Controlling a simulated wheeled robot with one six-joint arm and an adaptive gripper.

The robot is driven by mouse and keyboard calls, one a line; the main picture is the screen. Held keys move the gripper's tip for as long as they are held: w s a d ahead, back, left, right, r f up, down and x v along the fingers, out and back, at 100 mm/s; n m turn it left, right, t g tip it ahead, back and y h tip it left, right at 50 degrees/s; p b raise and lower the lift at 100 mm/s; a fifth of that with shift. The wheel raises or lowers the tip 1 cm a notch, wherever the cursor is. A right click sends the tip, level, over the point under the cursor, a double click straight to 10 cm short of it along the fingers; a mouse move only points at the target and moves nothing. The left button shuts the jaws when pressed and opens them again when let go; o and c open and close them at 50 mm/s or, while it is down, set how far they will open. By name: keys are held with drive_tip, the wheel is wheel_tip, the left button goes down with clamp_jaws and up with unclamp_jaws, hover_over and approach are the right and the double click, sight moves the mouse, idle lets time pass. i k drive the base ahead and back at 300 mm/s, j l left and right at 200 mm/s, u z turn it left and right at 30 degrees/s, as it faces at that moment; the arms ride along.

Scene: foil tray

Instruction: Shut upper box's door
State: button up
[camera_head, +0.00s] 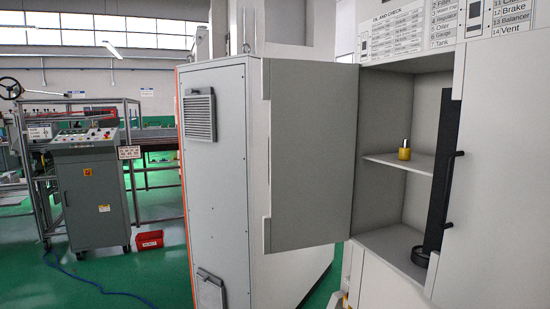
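The upper box is a grey-white wall cabinet (405,105) at the right, with its inside showing. Its left door (310,150) stands wide open, swung out to the left from the left edge of the opening. The right-hand panel (500,170) covers the right part of the cabinet and has a black bar handle (447,190). No handle is visible on the open door. My gripper is not in view.
A small yellow object (404,154) stands on the inner shelf (395,163). A tall black strip (438,180) and a round black object (420,257) are in the cabinet. A grey vented enclosure (215,190) stands behind the door. A control console (92,205) is farther left.

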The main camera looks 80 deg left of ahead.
sight(313, 105)
drive_tip(key=j+u, duration=0.45)
drive_tip(key=j, duration=3.35)
